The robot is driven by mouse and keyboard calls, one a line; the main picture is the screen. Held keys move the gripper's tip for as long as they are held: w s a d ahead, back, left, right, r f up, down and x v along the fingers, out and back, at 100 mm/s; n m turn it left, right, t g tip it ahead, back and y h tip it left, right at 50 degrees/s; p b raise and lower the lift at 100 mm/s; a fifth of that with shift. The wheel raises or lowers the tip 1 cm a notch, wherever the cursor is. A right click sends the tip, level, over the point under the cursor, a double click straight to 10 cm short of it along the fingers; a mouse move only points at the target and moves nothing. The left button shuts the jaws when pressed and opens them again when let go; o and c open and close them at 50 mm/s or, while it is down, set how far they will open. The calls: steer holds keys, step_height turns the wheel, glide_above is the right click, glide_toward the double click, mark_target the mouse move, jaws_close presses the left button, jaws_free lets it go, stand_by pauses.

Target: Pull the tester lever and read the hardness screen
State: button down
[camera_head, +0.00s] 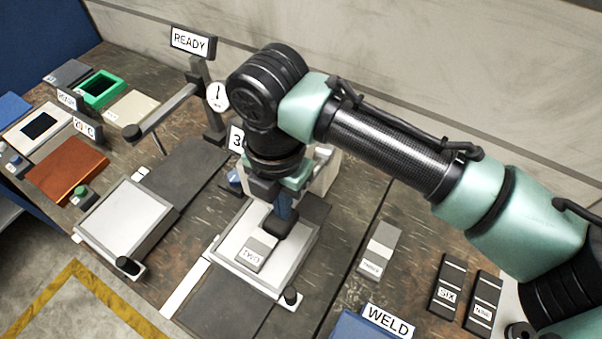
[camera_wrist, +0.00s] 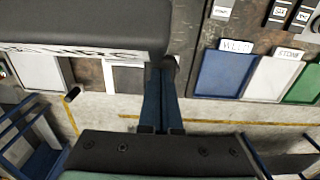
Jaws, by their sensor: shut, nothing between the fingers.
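A screen reading READY (camera_head: 190,41) stands on a post at the back, with a round dial (camera_head: 217,96) below it. A grey bar (camera_head: 165,111) reaches forward left from the post and ends in a black knob (camera_head: 131,132); I cannot tell if this is the tester lever. My gripper (camera_head: 281,220) is low over a pale plate (camera_head: 234,235), right of the post. It is beside a grey labelled block (camera_head: 258,250) on that plate; contact is unclear. In the wrist view its blue fingers (camera_wrist: 166,70) are together and empty. My wrist hides part of a sign showing 3 (camera_head: 236,139).
A second pale plate (camera_head: 126,222) with a black knob lies left. Labelled blocks (camera_head: 380,250) lie right, with a blue WELD tray (camera_head: 365,326) in front. A dark body (camera_wrist: 80,25) fills the wrist view's upper left. A green frame (camera_head: 101,89) stands back left.

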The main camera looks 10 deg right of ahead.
steer(key=shift+r+p, duration=1.8)
steer(key=shift+r, duration=0.7)
step_height(320, 180, up, 13)
steer(key=b, duration=0.2)
steer(key=shift+f, duration=0.1)
